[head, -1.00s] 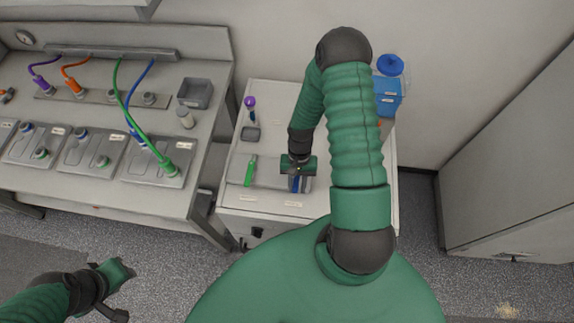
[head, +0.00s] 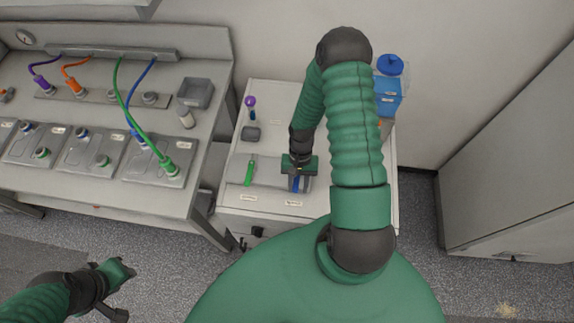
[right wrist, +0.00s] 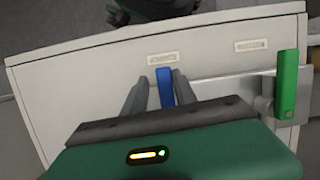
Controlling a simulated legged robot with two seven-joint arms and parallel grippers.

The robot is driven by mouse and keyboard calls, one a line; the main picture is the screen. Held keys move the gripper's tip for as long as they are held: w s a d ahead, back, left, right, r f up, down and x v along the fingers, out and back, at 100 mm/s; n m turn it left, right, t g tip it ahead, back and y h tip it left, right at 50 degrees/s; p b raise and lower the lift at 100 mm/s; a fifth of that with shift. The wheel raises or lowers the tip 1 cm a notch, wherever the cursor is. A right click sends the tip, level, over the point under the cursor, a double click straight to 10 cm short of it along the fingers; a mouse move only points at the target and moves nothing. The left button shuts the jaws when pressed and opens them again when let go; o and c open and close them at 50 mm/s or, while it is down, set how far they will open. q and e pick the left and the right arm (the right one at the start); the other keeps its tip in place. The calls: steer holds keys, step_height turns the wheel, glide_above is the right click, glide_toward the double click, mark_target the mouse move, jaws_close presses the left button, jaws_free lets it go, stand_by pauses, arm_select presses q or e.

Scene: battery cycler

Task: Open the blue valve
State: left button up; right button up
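The blue valve (head: 296,184) has an upright blue handle on the grey plate of the white cabinet. In the right wrist view its blue handle (right wrist: 165,87) stands between the two grey fingers of my right gripper (right wrist: 160,92). The fingers are apart, with a visible gap at the left of the handle; the right finger is close to it, and I cannot tell if it touches. In the head view my right gripper (head: 297,180) is over the valve and partly hides it. My left gripper (head: 120,290) is at the lower left, over the floor, away from the valve.
A green handle (head: 250,172) stands on the same plate, left of the blue one. Blue containers (head: 387,92) stand at the back right. A bench (head: 185,205) with cables is at the left.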

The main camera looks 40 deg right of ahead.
steer(key=p+v, duration=0.3)
steer(key=v, duration=0.1)
steer(key=p+v, duration=0.3)
steer(key=v, duration=0.1)
steer(key=shift+s+d+r, duration=0.1)
steer(key=shift+s+d, duration=0.05)
steer(key=shift+s, duration=0.1)
